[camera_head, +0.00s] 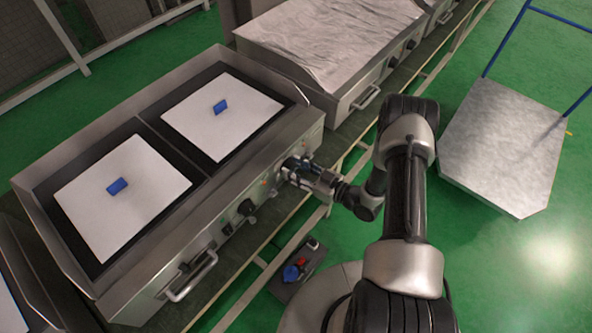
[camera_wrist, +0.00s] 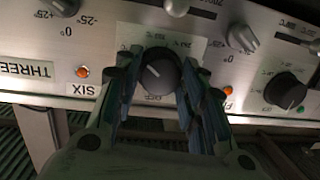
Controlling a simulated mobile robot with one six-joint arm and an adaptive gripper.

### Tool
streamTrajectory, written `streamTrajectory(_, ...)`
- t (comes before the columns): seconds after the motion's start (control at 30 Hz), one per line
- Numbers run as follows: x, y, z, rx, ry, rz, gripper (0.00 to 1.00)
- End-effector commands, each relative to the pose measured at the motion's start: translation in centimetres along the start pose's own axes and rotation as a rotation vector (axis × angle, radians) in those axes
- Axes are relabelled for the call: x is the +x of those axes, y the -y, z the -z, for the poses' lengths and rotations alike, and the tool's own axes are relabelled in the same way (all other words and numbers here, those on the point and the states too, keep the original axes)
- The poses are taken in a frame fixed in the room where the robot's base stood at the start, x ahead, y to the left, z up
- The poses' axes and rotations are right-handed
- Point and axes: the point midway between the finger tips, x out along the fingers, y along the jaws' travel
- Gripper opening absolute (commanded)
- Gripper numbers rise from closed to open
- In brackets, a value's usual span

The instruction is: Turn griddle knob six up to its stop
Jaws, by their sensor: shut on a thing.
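Griddle knob six (camera_wrist: 160,72) is a round black knob on the steel front panel, seen in the middle of the wrist view. The label SIX (camera_wrist: 82,89) is to its left, beside an orange lamp (camera_wrist: 82,71). A printed scale surrounds the knob, partly hidden by the fingers; its exact setting is hard to read. My gripper (camera_wrist: 160,67) has one finger on each side of the knob and is shut on it. In the head view my gripper (camera_head: 294,170) is at the front panel of the griddle (camera_head: 112,283), near its right end; the knob is hidden there.
The griddle's front handle (camera_head: 190,277) sticks out left of my arm. Blue blocks (camera_head: 118,186) (camera_head: 220,106) lie on white sheets. A grey platform cart (camera_head: 503,145) stands right.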

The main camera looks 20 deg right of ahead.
Motion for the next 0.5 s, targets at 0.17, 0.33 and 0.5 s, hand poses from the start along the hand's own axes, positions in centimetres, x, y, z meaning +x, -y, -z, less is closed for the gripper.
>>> streamTrajectory(0.17,-0.01,-0.06,-0.05,0.164,-0.016,0.021,0.14)
streamTrajectory(0.33,-0.01,-0.1,-0.09,0.323,-0.029,0.04,0.14)
streamTrajectory(0.5,-0.01,-0.09,-0.15,0.483,-0.043,0.06,0.14)
